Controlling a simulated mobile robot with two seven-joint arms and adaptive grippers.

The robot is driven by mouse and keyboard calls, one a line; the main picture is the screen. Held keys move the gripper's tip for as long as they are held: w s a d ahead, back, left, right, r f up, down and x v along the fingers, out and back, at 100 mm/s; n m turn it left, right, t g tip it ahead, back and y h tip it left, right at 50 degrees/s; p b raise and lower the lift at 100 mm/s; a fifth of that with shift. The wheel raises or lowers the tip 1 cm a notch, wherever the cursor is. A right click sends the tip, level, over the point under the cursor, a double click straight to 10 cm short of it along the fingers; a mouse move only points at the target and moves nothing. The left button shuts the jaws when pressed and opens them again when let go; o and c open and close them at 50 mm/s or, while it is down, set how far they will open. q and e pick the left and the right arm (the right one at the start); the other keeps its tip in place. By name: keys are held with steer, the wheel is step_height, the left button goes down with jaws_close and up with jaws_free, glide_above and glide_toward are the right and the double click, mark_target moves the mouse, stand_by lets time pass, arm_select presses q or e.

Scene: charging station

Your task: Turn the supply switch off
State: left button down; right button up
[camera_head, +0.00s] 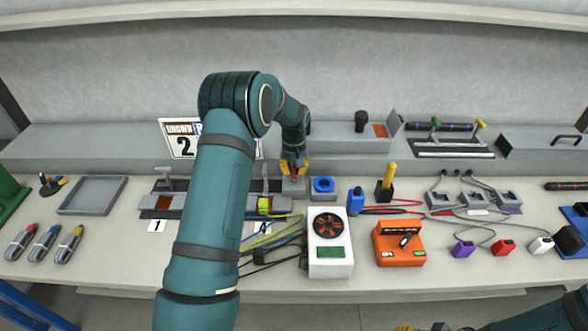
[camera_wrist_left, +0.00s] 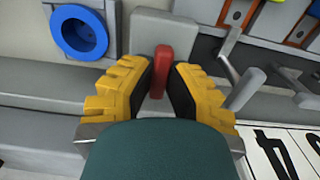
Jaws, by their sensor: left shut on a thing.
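In the left wrist view a red lever (camera_wrist_left: 161,66), which looks like the supply switch, stands upright on a grey housing (camera_wrist_left: 178,25). My left gripper (camera_wrist_left: 162,88) has its yellow fingers with black pads on both sides of the lever and is shut on it. In the head view my left gripper (camera_head: 293,167) is at the back ledge, left of a blue round socket (camera_head: 323,184); the lever is mostly hidden by it there. The socket also shows in the wrist view (camera_wrist_left: 80,32). Only a bit of my right gripper (camera_head: 432,328) shows at the bottom edge.
A white charger with a fan (camera_head: 329,243) and an orange tester (camera_head: 399,243) stand at the front. A numbered sign (camera_head: 181,138) and clamp levers (camera_head: 265,180) are left of the gripper. Cables (camera_head: 280,232) lie below it. My left arm hides part of the bench.

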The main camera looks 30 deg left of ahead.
mark_target(294, 169)
arm_select(q)
steer(key=c, duration=0.9)
jaws_free()
steer(key=shift+f, duration=0.1)
steer(key=shift+c, duration=0.2)
steer(key=shift+r, duration=0.5)
step_height(294, 169, up, 11)
steer(key=shift+r, duration=0.1)
